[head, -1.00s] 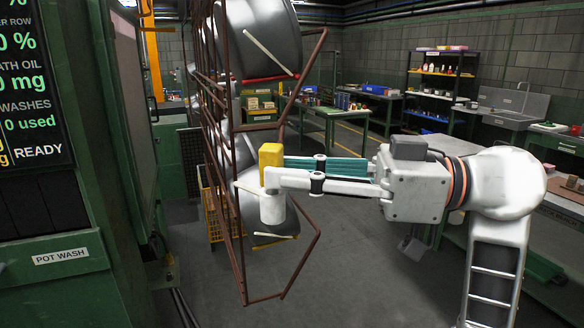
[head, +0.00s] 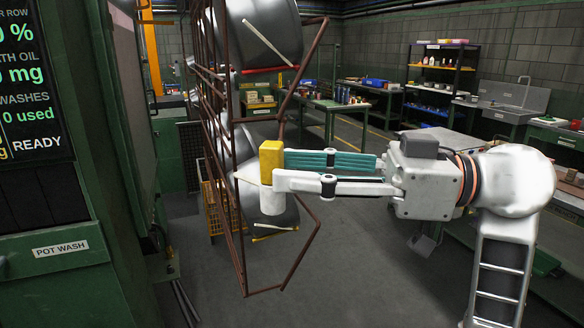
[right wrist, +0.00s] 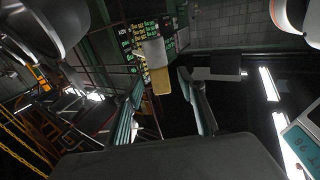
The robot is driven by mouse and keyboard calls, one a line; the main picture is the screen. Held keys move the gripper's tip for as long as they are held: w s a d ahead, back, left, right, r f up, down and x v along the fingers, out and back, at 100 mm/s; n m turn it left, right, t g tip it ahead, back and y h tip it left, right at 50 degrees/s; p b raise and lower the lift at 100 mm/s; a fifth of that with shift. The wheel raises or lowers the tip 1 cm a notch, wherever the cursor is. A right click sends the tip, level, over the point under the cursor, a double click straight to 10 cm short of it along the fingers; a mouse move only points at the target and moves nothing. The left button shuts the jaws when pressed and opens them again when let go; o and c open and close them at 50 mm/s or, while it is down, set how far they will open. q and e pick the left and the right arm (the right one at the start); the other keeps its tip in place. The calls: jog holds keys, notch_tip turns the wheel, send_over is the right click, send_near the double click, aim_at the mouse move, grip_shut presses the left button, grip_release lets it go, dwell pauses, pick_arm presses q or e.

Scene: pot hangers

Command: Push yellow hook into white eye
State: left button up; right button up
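My right gripper (head: 276,172) reaches in from the right, in front of the wire rack. A yellow block-like piece (head: 271,158), seemingly the yellow hook, is at its fingertips. A white rounded piece (head: 273,203), possibly the white eye, shows directly below the yellow one and partly behind the near finger. I cannot tell whether the two are joined. My left gripper is out of view.
A brown wire rack (head: 316,240) holding large metal pots (head: 262,35) stands just beyond the gripper. A green pot wash machine (head: 60,275) fills the left side. Work tables (head: 335,105) and a shelf stand at the back. The floor right of the rack is open.

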jog(key=v, duration=1)
jog(key=shift+d, duration=0.4)
